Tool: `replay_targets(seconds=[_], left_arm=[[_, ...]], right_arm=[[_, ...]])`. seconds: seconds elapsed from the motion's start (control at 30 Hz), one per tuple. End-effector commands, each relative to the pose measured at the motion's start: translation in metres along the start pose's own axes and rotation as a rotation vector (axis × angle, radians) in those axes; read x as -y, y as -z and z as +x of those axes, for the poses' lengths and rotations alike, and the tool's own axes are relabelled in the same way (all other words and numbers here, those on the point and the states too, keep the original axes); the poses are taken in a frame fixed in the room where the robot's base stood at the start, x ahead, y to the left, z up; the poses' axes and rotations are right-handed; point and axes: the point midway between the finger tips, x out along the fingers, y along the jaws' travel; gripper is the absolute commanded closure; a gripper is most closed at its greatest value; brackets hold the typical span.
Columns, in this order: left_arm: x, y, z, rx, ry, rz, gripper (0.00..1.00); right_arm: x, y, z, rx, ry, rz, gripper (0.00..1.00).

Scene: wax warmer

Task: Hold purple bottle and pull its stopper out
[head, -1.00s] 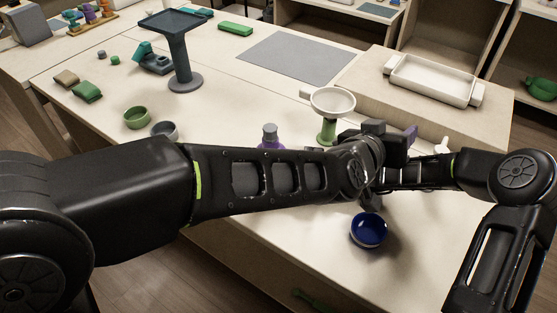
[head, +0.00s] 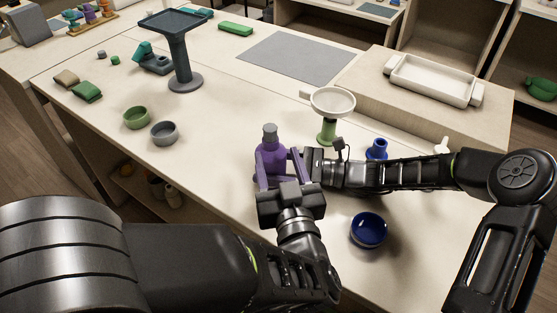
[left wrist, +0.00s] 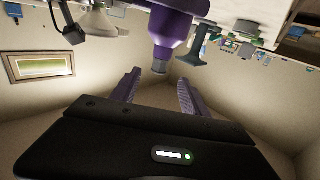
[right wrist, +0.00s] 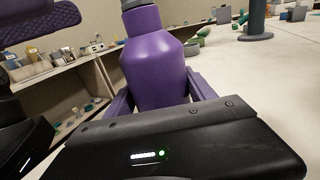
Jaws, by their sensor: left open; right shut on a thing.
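The purple bottle (head: 270,158) stands upright near the table's front, its grey stopper (head: 269,133) in its neck. My right gripper (right wrist: 160,92) is shut around the body of the purple bottle (right wrist: 157,55), which fills the space between its fingers. My left gripper (head: 280,160) is open and empty on the near side of the bottle. In the left wrist view, where the bottle (left wrist: 172,28) appears neck down, the stopper (left wrist: 160,66) shows between and just beyond the open fingertips (left wrist: 159,78). I see no contact between them.
A blue bowl (head: 368,230) sits near the front edge, right of my left gripper. A blue object (head: 377,148) stands behind my right arm. A cream dish on a green stem (head: 331,103) stands behind the bottle. Green (head: 136,118) and grey (head: 164,133) bowls are left.

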Motion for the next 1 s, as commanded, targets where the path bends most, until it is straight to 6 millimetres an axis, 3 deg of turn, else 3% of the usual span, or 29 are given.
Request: replay_targets(seconds=[0.27, 0.7, 1.0], left_arm=[[0.000, 0.000, 0.017, 0.001, 0.001, -0.001, 0.47], [0.000, 0.000, 0.093, 0.000, 0.001, 0.000, 0.47], [-0.001, 0.000, 0.120, 0.001, -0.002, -0.002, 0.47]], right_arm=[[0.000, 0.000, 0.000, 0.000, 0.000, 0.000, 1.00], [0.000, 0.000, 0.000, 0.000, 0.000, 0.000, 1.00], [0.000, 0.000, 0.000, 0.000, 0.000, 0.000, 1.00]])
